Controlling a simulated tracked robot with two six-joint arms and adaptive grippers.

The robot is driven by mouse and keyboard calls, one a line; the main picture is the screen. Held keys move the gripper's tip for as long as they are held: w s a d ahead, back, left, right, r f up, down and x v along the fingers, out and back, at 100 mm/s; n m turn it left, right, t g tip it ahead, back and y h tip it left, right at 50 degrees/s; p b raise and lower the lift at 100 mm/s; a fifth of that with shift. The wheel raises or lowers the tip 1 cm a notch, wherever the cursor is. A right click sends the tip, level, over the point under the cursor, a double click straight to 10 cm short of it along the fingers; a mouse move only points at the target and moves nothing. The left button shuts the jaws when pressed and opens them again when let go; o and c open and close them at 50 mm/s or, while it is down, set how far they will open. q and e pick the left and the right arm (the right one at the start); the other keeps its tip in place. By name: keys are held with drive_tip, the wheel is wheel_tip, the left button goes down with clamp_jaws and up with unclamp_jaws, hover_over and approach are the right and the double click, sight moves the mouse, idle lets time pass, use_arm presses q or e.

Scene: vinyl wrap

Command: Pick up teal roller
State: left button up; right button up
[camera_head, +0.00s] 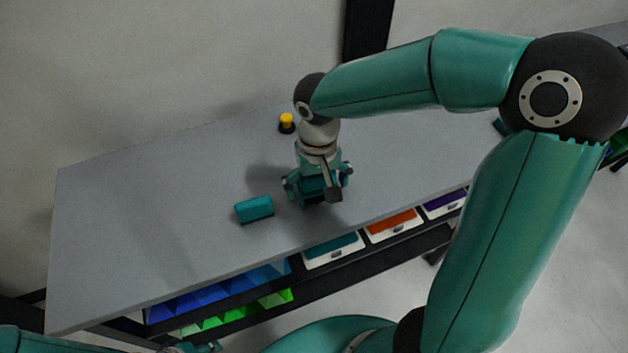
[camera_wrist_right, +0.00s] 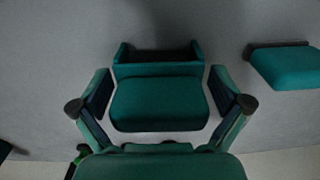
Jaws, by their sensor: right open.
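A teal roller-like piece (camera_head: 253,209) lies on the grey table, left of my right gripper (camera_head: 318,190) in the head view. A teal piece also shows at the right edge of the right wrist view (camera_wrist_right: 288,67). My right gripper is open, pointing down at the table. Between its fingers in the wrist view sits another teal piece (camera_wrist_right: 158,103) with a raised-sided part behind it, and gaps show on both sides. I cannot tell which teal piece is the roller. At the bottom left of the head view, only a sliver of my left gripper (camera_head: 195,347) shows.
A small yellow-topped black item (camera_head: 287,123) stands behind my right gripper. The grey table (camera_head: 120,220) is clear on its left. Below its front edge are teal, orange (camera_head: 394,225) and purple drawer fronts, with blue and green bins (camera_head: 235,315) on the shelves.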

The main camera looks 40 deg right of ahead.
drive_tip(key=shift+s, duration=0.1)
drive_tip(key=c, duration=1.1)
drive_tip(key=shift+r, duration=0.55)
wheel_tip(320, 180, up, 19)
drive_tip(key=shift+f+p, duration=0.1)
drive_tip(key=shift+p, duration=0.45)
